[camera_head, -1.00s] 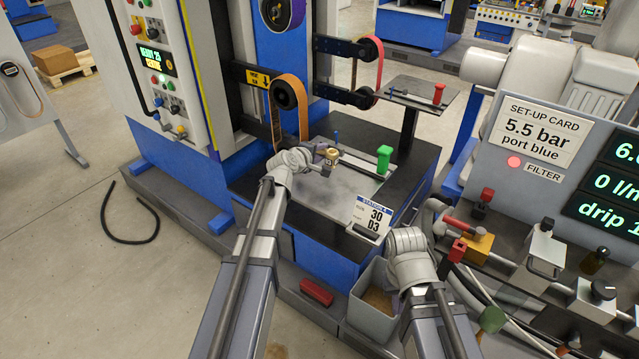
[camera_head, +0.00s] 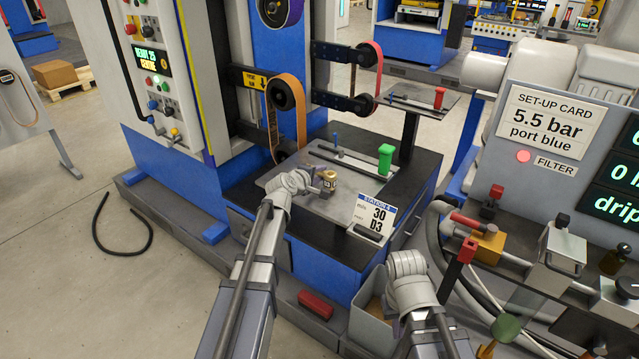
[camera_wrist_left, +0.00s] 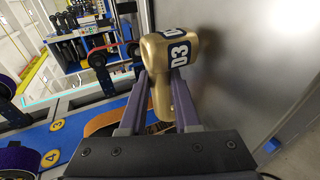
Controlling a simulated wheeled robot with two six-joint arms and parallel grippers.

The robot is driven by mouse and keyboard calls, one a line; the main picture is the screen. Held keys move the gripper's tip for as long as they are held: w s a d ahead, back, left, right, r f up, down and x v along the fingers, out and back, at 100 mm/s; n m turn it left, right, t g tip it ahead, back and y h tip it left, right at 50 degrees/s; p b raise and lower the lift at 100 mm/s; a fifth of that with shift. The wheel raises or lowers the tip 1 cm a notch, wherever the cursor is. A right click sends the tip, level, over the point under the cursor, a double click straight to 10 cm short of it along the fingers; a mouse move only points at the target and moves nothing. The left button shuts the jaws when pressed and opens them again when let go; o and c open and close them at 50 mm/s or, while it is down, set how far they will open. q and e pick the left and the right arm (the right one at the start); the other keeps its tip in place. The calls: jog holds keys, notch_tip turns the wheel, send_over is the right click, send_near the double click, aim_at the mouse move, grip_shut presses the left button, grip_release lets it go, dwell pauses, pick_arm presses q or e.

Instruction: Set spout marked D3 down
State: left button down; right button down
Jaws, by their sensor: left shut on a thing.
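The spout marked D3 is a brass-coloured piece with a thick head and a dark blue label reading D3 (camera_wrist_left: 180,54). My left gripper (camera_wrist_left: 153,100) is shut on its stem. In the head view the spout (camera_head: 328,177) is small, held by my left gripper (camera_head: 318,184) over the left-middle part of a grey metal plate (camera_head: 345,206). A dark shadow lies on the plate beside the spout in the left wrist view. I cannot tell whether the spout touches the plate. The fingers of my right gripper are hidden beyond its wrist.
A green block (camera_head: 386,157) and a rail (camera_head: 345,160) stand at the plate's back. A card reading 30 D3 (camera_head: 375,215) stands at its front right. A belt machine (camera_head: 285,95) rises behind on the left. A bin (camera_head: 367,310) stands below. The plate's front is clear.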

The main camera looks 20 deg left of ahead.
pick_arm(q)
jog(key=shift+f, duration=0.55)
jog(key=shift+r, duration=0.15)
pick_arm(e)
jog(key=shift+f, duration=0.45)
jog(key=shift+f, duration=0.1)
pick_arm(q)
jog(key=c, duration=0.9)
grip_release()
jog(key=shift+r, duration=0.1)
jog(key=shift+p+v, duration=2.4)
jog(key=shift+v, duration=3.6)
pick_arm(e)
jog(key=shift+r, duration=2.5)
